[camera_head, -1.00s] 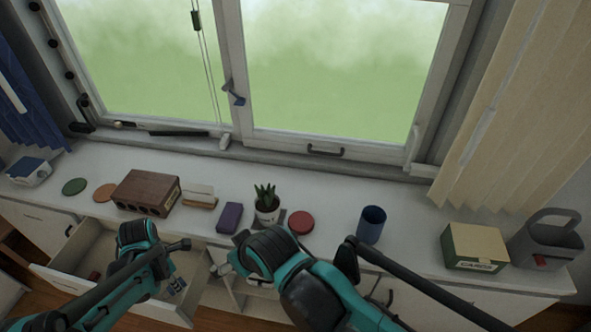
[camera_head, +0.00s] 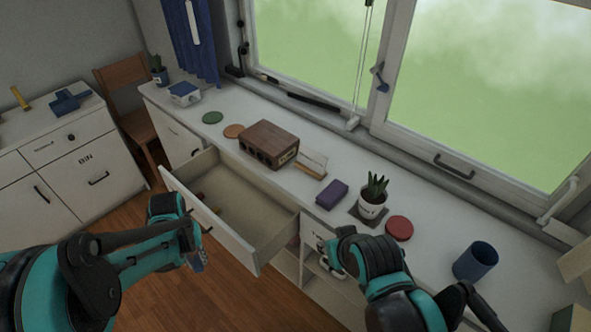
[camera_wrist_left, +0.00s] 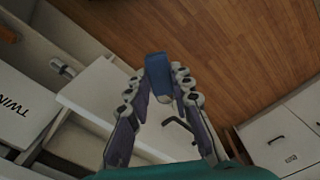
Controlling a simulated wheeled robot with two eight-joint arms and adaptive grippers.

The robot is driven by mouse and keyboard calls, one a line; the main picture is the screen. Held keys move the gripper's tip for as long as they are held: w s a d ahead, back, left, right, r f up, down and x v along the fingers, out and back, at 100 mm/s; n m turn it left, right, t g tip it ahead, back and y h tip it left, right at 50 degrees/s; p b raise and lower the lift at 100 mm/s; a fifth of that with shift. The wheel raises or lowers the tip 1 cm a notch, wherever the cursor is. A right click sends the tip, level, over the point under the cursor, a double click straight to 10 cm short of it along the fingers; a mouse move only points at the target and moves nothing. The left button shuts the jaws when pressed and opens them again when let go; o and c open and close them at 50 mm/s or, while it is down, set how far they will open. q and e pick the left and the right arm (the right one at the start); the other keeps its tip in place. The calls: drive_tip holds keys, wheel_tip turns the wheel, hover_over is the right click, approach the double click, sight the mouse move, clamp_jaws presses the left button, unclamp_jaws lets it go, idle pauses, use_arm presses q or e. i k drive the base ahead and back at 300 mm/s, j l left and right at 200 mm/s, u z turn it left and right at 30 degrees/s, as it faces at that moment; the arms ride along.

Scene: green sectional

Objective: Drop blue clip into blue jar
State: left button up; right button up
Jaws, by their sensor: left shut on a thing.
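The blue clip (camera_wrist_left: 158,70) is held between the fingertips of my left gripper in the left wrist view. My left gripper (camera_head: 197,258) is shut on it, in front of the open drawer and above the wooden floor in the head view. The blue jar (camera_head: 475,263) stands upright on the white counter at the right, well away from the left gripper. Its inside bottom is hidden. My right gripper (camera_head: 328,256) shows only partly past its dark and teal wrist, by the counter's front; its fingers are unclear.
The open drawer (camera_head: 226,239) juts out beside my left arm. On the counter (camera_head: 300,202) are a brown brick-like block (camera_head: 268,143), a purple block (camera_head: 332,194), a potted plant (camera_head: 372,206) and a red disc (camera_head: 399,228). A gap of clear counter separates disc and jar.

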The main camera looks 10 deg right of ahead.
sight(467, 273)
drive_tip(key=k+z, duration=0.35)
drive_tip(key=k+l+z, duration=0.15)
drive_tip(key=z, duration=0.25)
drive_tip(key=k, duration=0.05)
